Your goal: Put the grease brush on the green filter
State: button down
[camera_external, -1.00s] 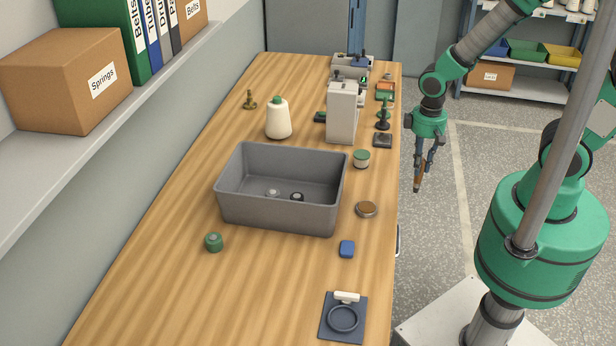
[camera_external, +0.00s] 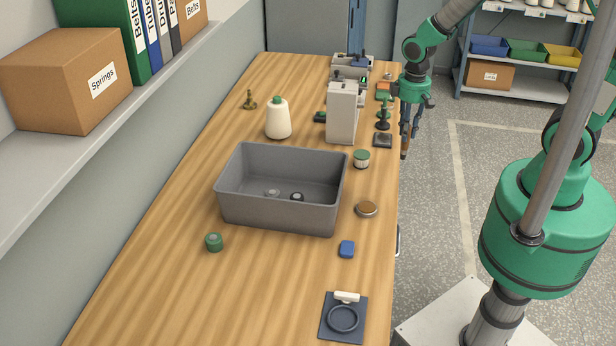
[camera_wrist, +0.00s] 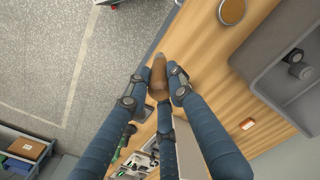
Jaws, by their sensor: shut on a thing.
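My gripper (camera_external: 408,128) is shut on a slim brown-handled piece, which looks like the grease brush (camera_external: 404,151). It hangs down beside the right edge of the table. In the wrist view the brown piece (camera_wrist: 158,73) sits between the fingertips of my gripper (camera_wrist: 157,90); its bristles cannot be made out. I cannot tell for sure which thing is the green filter.
The grey bin (camera_external: 230,207) holds small parts mid-table. The front left of the table is clear.

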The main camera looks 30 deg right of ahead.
jog(key=w+a, duration=0.2)
jog(key=w, duration=0.5)
jog(key=w+a+f, duration=0.1)
jog(key=w+a, duration=0.1)
jog(key=w, duration=0.6)
jog(key=shift+w+a+f+p, duration=0.2)
jog(key=shift+f+p, duration=0.05)
jog(key=shift+p, duration=0.2)
jog(key=shift+f, duration=0.1)
jog(key=shift+f, duration=1.65)
jog(key=shift+f, duration=0.2)
jog(key=c, duration=1.5)
grip_release()
jog(key=shift+c, duration=0.2)
jog(key=shift+r, duration=0.15)
